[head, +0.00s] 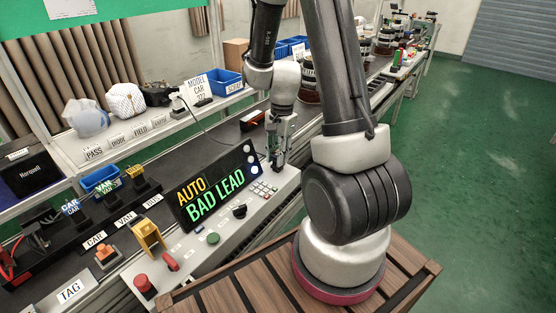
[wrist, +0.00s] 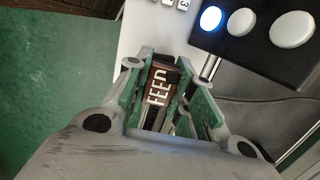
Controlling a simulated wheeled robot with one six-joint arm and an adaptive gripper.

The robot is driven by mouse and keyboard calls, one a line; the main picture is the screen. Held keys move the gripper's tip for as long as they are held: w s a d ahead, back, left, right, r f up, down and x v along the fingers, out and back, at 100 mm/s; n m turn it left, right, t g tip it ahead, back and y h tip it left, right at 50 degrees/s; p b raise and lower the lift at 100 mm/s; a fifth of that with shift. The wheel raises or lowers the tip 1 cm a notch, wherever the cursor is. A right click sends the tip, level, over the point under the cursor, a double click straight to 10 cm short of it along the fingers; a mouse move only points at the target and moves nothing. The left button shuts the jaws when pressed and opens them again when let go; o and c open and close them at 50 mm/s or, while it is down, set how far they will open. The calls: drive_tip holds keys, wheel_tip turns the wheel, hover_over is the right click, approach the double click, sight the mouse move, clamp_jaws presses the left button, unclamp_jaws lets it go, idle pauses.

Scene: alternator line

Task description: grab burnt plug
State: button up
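My gripper (head: 277,160) points down at the far end of the sloped control console. In the wrist view my gripper (wrist: 172,70) has its two green-padded fingers apart. A brown-edged part marked FEED (wrist: 158,88) shows between them; I cannot tell whether the fingers touch it. No plug shows clearly in the wrist view. In the head view, blue CAR (head: 71,208), green VAN (head: 106,188) and yellow (head: 136,172) plug-like pieces stand on a black rack. I cannot make out which plug is burnt.
A black display (head: 217,188) reads AUTO BAD LEAD beside my gripper. The console (head: 190,245) carries buttons, a keypad (head: 265,190) and a red mushroom button (head: 144,285). Green floor at right is clear.

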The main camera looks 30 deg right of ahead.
clamp_jaws()
drive_tip(key=shift+r, duration=0.15)
